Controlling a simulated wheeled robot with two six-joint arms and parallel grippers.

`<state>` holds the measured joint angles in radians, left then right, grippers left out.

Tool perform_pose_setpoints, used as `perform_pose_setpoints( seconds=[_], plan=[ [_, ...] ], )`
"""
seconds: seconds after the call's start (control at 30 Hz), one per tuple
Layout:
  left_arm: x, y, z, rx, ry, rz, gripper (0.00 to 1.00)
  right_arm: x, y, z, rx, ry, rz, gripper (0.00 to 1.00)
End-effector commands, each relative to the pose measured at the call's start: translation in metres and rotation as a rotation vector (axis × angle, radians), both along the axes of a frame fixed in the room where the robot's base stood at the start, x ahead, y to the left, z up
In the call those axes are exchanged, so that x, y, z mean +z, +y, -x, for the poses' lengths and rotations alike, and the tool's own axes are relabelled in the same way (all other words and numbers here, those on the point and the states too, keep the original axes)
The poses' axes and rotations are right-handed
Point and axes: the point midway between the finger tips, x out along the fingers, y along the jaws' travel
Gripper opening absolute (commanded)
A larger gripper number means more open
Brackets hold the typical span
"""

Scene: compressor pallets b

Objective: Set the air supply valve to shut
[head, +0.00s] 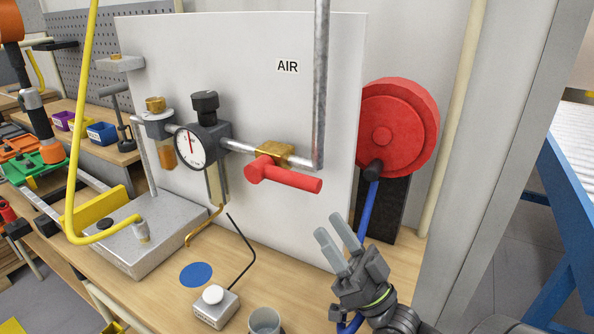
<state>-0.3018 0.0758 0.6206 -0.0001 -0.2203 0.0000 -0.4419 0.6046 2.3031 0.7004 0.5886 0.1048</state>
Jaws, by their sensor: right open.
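The air supply valve has a brass body (290,152) on the metal pipe in front of the white panel marked AIR. Its red lever (285,177) points right, running roughly along the horizontal pipe. My right gripper (328,225) is below and to the right of the lever, apart from it. Its two grey fingers are open, with nothing between them, and point up and left. My left gripper is not in view.
A pressure gauge (189,147) sits left of the valve. A vertical pipe (321,85) rises near the lever's right end. A red hose reel (398,130) is at the right. A small white-button box (214,306) and grey cup (265,320) stand on the bench.

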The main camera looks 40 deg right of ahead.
Motion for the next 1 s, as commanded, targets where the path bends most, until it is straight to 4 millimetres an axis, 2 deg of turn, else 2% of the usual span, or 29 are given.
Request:
perform_pose_setpoints(
  seconds=[0.03, 0.2, 0.5, 0.7, 1.0],
  plan=[
    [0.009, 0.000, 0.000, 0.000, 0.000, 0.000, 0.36, 0.013, 0.001, -0.008, 0.000, -0.005, -0.002, 0.45],
    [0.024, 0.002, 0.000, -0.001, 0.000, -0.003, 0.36, 0.036, 0.006, -0.032, 0.000, -0.003, -0.002, 0.45],
    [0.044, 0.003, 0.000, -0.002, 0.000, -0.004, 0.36, 0.068, 0.013, -0.067, 0.000, -0.002, -0.001, 0.45],
    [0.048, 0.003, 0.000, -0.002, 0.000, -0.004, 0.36, 0.075, 0.015, -0.077, 0.000, 0.001, 0.000, 0.45],
    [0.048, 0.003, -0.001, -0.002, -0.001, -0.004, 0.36, 0.076, 0.016, -0.078, 0.000, 0.001, 0.000, 0.45]
  ],
)
